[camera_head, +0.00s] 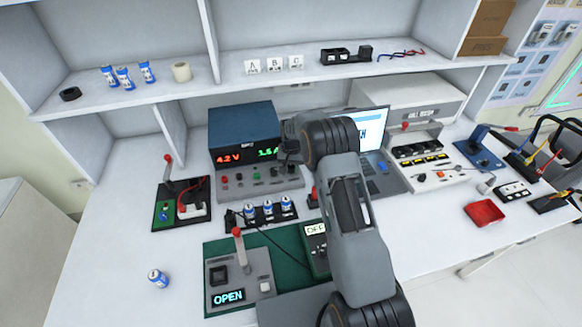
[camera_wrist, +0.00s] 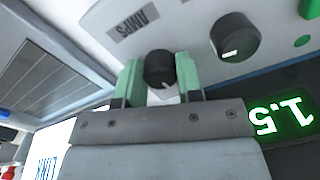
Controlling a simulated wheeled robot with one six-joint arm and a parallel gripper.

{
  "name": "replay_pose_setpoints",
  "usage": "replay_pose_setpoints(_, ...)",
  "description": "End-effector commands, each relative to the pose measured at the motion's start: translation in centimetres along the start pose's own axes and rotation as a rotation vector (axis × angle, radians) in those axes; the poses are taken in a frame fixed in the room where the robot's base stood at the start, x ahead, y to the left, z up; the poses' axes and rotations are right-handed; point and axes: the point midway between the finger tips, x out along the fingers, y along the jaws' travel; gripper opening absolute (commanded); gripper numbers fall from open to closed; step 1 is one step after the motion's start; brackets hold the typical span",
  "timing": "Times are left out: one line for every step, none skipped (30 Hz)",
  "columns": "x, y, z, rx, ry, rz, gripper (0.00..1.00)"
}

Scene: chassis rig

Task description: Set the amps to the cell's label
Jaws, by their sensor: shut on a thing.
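The blue power supply (camera_head: 243,130) stands on the bench and reads 4.2 V in red and about 1.5 A in green, partly hidden by my arm. In the wrist view the green 1.5 display (camera_wrist: 283,115) appears upside down.
A loose cell (camera_head: 157,278) lies at the front left of the bench. A grey box reading OPEN (camera_head: 238,282) and a meter reading OFF (camera_head: 315,240) are on a green mat (camera_head: 285,245). An open laptop (camera_head: 375,140) stands right of my arm.

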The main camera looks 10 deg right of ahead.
Motion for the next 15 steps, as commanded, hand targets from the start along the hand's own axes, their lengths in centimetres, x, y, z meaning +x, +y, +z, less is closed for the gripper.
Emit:
replay_pose_setpoints(-0.09,-0.03,-0.08,0.000,0.003,-0.001,0.10)
replay_pose_setpoints(-0.09,-0.03,-0.08,0.000,0.003,-0.001,0.10)
replay_pose_setpoints(-0.09,-0.03,-0.08,0.000,0.003,-0.001,0.10)
replay_pose_setpoints(-0.09,-0.03,-0.09,-0.001,0.003,-0.001,0.10)
replay_pose_setpoints(-0.09,-0.03,-0.09,-0.001,0.003,-0.001,0.35)
replay_pose_setpoints(-0.09,-0.02,-0.09,-0.001,0.003,-0.001,0.39)
replay_pose_setpoints(-0.09,-0.02,-0.08,-0.001,0.003,-0.001,0.42)
replay_pose_setpoints(-0.08,-0.02,-0.08,-0.001,0.003,-0.001,0.45)
replay_pose_setpoints(-0.07,-0.02,-0.07,-0.001,0.003,-0.001,0.49)
replay_pose_setpoints(-0.07,-0.02,-0.06,-0.001,0.002,-0.001,0.52)
replay_pose_setpoints(-0.06,-0.01,-0.06,-0.001,0.002,-0.001,0.54)
replay_pose_setpoints(-0.05,-0.01,-0.05,-0.001,0.002,-0.001,0.58)
replay_pose_setpoints(-0.05,-0.01,-0.04,-0.001,0.002,-0.001,0.59)
replay_pose_setpoints(-0.04,-0.01,-0.04,-0.001,0.001,-0.001,0.59)
replay_pose_setpoints(-0.03,-0.01,-0.03,-0.001,0.001,0.000,0.59)
